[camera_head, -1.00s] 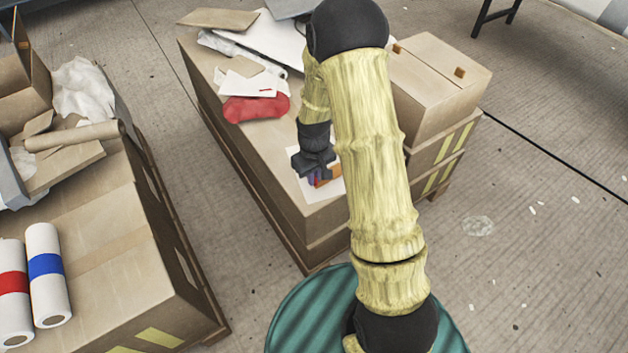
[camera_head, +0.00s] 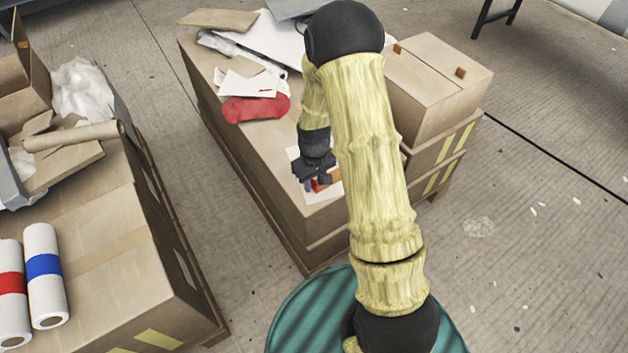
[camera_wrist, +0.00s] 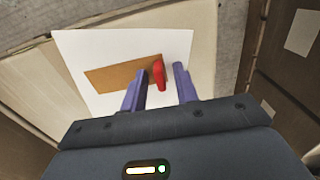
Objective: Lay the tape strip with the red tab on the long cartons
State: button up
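The tape strip (camera_wrist: 112,74) is a flat orange-brown strip with a red tab (camera_wrist: 159,75) standing at its right end. It lies on a white sheet (camera_wrist: 75,50). My gripper (camera_wrist: 160,83) is open, with its two purple fingers on either side of the red tab and visible gaps between. In the head view my gripper (camera_head: 318,182) is low over the white sheet (camera_head: 325,195), which lies on a long brown carton stack (camera_head: 268,160). The gripper hides most of the strip there. Another large brown carton (camera_head: 95,275) stands at the left.
A red piece (camera_head: 257,108) and loose papers lie on the same stack, beyond my gripper. Smaller cartons (camera_head: 435,85) stand at its right. Two white rolls with red (camera_head: 12,283) and blue (camera_head: 45,265) bands, and a cardboard tube (camera_head: 72,136), lie on the left carton.

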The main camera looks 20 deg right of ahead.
notch_tip(320, 180, up, 12)
jog(key=p, duration=0.3)
jog(key=shift+r, duration=0.1)
dwell(0.5)
jog(key=s+r+m+t, duration=0.2)
jog(key=s+r+m, duration=0.1)
jog(key=s+r, duration=0.7)
jog(key=s, duration=0.4)
jog(key=shift+s+m+t, duration=0.2)
jog(key=shift+m+t, duration=0.1)
jog(key=shift+w, duration=0.1)
